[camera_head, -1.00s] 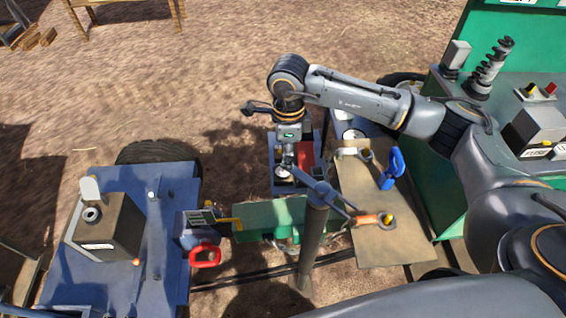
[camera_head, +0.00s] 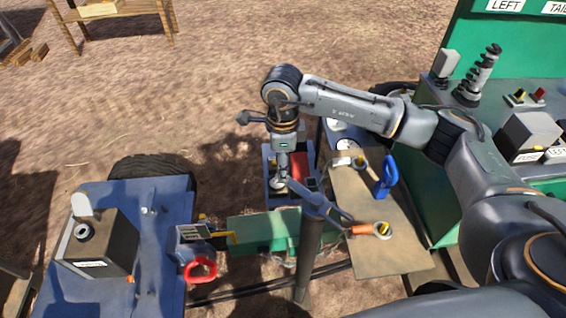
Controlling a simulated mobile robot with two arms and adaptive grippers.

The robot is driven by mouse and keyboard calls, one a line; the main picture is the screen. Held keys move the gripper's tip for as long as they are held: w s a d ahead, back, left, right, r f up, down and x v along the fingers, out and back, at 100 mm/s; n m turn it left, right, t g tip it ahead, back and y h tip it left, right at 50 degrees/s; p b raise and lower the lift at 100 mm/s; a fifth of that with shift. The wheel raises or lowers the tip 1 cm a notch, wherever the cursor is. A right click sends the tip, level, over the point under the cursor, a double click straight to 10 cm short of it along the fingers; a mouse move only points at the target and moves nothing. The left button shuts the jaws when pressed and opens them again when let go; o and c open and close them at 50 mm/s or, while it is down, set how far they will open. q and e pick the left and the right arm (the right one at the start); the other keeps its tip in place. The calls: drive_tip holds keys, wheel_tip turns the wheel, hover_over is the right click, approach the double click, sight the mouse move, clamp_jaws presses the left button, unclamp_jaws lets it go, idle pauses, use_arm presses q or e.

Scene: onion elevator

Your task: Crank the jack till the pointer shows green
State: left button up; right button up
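A grey upright post (camera_head: 308,255) with a blue top bar (camera_head: 320,203) stands at the lower middle; it may be the jack, but I cannot tell for sure. My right arm comes in from the right. My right gripper (camera_head: 280,180) points down over a blue tray (camera_head: 271,158) behind the post. A pale part shows at its fingertips, and I cannot tell whether they are closed on it. A white round dial (camera_head: 347,144) lies to the right of the tray; its pointer is too small to read. My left gripper is out of view.
A tan board (camera_head: 385,255) carries an orange-handled tool (camera_head: 365,229) and a blue clamp-like item (camera_head: 386,178). A blue deck (camera_head: 160,240) with a brown box (camera_head: 98,248) is at left. A red ring handle (camera_head: 201,270) sits beside it. A green cabinet (camera_head: 455,190) stands at right.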

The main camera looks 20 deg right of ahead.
wheel_tip(320, 180, up, 12)
idle(0.5)
idle(0.7)
